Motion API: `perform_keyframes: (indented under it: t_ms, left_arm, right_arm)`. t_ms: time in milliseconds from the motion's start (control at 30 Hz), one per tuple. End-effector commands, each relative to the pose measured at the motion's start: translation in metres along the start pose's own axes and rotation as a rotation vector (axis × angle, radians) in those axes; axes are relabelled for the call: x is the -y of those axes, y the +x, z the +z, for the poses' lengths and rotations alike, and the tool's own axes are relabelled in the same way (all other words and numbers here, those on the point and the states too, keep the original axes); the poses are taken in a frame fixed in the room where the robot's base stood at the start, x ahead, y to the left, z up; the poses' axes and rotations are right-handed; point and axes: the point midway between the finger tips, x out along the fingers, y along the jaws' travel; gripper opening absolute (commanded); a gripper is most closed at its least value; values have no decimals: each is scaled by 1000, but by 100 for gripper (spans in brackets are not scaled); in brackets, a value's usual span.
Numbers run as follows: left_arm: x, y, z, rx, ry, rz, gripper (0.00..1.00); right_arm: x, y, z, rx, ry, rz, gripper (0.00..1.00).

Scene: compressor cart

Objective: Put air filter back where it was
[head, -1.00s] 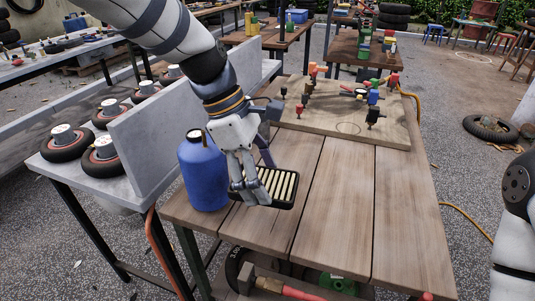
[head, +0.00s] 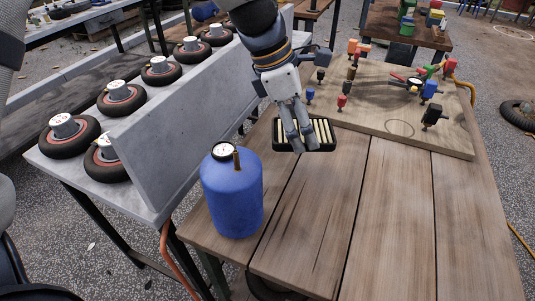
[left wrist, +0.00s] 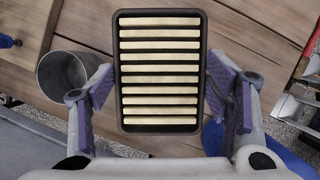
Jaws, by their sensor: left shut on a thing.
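The air filter (head: 323,132) is a black rectangular frame with cream pleats. My left gripper (head: 304,144) is shut on it, with its fingers covering part of the frame in the head view. In the left wrist view the air filter (left wrist: 160,72) lies between the two purple-padded fingers of the left gripper (left wrist: 162,92), its pleats facing the camera. It is over the wooden table (head: 340,210), near the left front corner of the pegged board (head: 360,112). Whether it touches the table is unclear. My right gripper is not in view.
A blue tank (head: 232,195) with a gauge stands at the table's left edge, near the held filter. A grey ledge (head: 190,130) with several wheels runs along the left. A grey cup (left wrist: 63,73) shows in the left wrist view. The table's front and right are clear.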

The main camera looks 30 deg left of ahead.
Motion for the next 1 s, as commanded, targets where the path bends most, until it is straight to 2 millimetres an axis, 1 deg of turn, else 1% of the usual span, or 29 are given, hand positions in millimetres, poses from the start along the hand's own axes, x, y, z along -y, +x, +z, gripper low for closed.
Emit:
perform_keyframes:
  t_ms: [33,67,100,133,200,300,367,467,533,600,633,700,833,967,1000]
  left_arm:
    - [-3,0,-17,3,-7,-3,35]
    - [-5,2,-27,3,-5,-3,35]
    - [-6,10,-39,1,-5,-6,35]
    - [-7,15,-46,2,-4,-5,35]
    - [-10,27,-63,-2,-5,-9,35]
    - [-13,34,-76,-3,-2,-7,35]
    - [-13,36,-80,-2,-2,-7,35]
    - [-15,43,-93,-2,-2,-8,35]
    - [-14,62,-99,-6,-3,-15,35]
    - [-14,72,-104,-5,-2,-12,35]
    - [-14,72,-103,-4,0,-9,35]
    - [-15,68,-101,-2,3,-2,24]
    - [-15,66,-100,0,4,1,24]
    - [-15,69,-102,0,2,0,24]
    - [-15,69,-102,0,2,0,77]
  right_arm:
    - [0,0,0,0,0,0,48]
    - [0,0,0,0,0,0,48]
    - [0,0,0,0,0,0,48]
    - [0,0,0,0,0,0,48]
    - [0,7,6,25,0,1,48]
    - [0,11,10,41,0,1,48]
    - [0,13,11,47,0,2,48]
    - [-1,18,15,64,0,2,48]
    - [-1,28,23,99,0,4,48]
    - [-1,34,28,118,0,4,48]
    - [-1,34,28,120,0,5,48]
    - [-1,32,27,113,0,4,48]
    - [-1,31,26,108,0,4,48]
    - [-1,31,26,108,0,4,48]
    - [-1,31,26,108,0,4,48]
